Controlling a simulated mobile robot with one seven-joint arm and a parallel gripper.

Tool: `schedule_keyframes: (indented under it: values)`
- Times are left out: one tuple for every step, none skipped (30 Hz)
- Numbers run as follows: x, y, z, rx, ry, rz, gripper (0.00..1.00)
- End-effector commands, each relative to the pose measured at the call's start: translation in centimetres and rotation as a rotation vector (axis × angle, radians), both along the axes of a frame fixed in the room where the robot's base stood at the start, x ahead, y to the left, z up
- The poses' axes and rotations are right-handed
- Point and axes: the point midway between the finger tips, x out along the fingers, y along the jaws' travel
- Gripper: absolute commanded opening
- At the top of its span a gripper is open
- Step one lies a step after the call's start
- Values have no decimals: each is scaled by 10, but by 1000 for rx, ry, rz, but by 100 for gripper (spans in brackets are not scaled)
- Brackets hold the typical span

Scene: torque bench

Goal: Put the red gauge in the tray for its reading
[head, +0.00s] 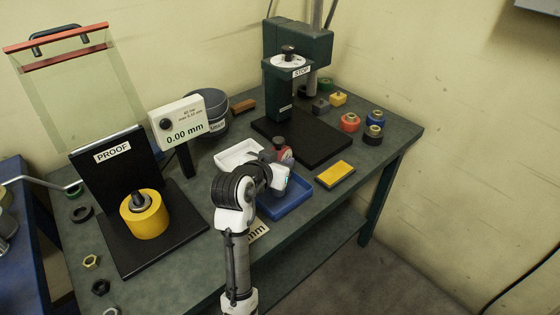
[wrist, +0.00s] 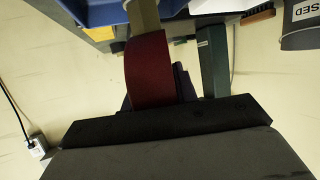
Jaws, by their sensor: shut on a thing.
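The red gauge (head: 286,155), a dark red piece with a dark knob, is held up by my gripper (head: 278,165) above the back of the blue tray (head: 290,208). In the wrist view the red gauge (wrist: 150,75) shows as a dark red block close to the camera, and the blue tray (wrist: 85,12) shows at the top edge. My gripper is shut on the gauge; its fingertips are mostly hidden. A white tray (head: 238,150) stands behind the blue one, partly hidden by my arm.
A digital readout (head: 180,124) shows 0.00 mm. A green press (head: 297,60) stands on a black plate behind. A yellow block (head: 335,174) lies right of the blue tray. A yellow cylinder (head: 145,218) sits on the PROOF stand. Several coloured cylinders are at the back right.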

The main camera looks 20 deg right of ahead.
Motion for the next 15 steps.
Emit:
schedule_keyframes:
  values:
    - [0,0,-2,-1,-1,0,0]
    - [0,0,-3,1,1,0,32]
    - [0,0,-2,1,1,0,37]
    - [0,0,-2,1,1,0,41]
    - [0,0,-2,1,1,0,45]
    - [0,0,-2,1,1,0,50]
    - [0,0,-2,1,1,0,51]
    - [0,0,-2,1,1,0,51]
    - [0,0,-2,1,1,0,51]
    - [0,0,-2,1,1,0,51]
    - [0,0,-2,1,1,0,51]
    - [0,0,-2,1,1,0,51]
    - [0,0,-2,1,1,0,51]
    - [0,0,-2,1,1,0,51]
    - [0,0,0,0,0,0,51]
